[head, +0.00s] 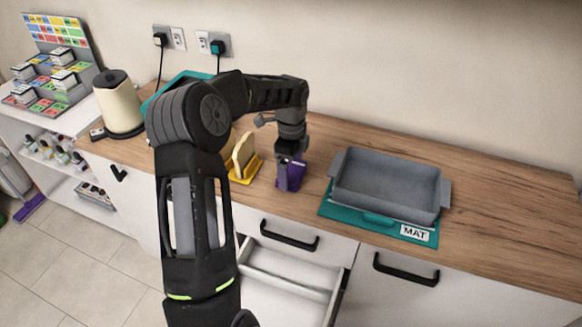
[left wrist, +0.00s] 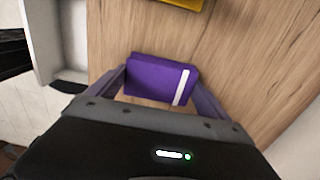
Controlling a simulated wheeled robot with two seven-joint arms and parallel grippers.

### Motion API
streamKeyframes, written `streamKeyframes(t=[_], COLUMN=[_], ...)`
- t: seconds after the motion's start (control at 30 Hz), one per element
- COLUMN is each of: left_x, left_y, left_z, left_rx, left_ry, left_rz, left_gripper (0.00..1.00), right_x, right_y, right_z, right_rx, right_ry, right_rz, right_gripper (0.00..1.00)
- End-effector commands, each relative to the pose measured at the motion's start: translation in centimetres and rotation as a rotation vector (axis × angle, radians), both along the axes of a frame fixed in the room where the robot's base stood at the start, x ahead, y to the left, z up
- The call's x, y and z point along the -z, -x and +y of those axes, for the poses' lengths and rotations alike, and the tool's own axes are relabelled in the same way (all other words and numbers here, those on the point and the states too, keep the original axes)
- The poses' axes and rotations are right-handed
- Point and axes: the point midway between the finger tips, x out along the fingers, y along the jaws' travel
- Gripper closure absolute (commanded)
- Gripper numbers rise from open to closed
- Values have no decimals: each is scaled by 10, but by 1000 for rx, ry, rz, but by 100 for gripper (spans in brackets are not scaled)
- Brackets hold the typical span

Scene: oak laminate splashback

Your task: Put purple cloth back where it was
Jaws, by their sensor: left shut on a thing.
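The purple cloth (head: 291,177) is a folded block near the counter's front edge, just right of the yellow holder. In the left wrist view the cloth (left wrist: 155,76) shows a white stripe near its right end and lies between the two fingers. My left gripper (head: 291,162) points down and is shut on the cloth; the fingers also show in the left wrist view (left wrist: 160,92). I cannot tell whether the cloth touches the counter. My right gripper is not in view.
An open white drawer (head: 288,272) is below the counter. The yellow holder (head: 246,170) holds a beige slab (head: 243,150). A grey dish (head: 388,190) stands on a teal mat (head: 341,212) to the right. A cream kettle (head: 118,103) stands left. The far right counter is bare.

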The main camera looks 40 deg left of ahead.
Motion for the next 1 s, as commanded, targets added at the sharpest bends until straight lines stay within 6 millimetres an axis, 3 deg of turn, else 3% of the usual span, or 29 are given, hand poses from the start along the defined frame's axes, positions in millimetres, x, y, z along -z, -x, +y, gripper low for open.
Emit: streamKeyframes(t=[0.1,0.13,0.23,0.67,1.0], left_x=[4,4,3,-7,-68], left_y=[0,0,0,-1,-1], left_z=[0,0,0,0,0], left_rx=[0,0,0,-1,-1], left_ry=[0,0,0,-1,-2], left_rz=[0,0,0,-3,-6], left_gripper=[42,9,1,0,0], right_x=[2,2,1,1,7], right_y=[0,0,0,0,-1], right_z=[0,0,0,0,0], right_rx=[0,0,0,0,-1], right_ry=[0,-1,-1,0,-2], right_rz=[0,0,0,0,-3], right_gripper=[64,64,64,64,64])
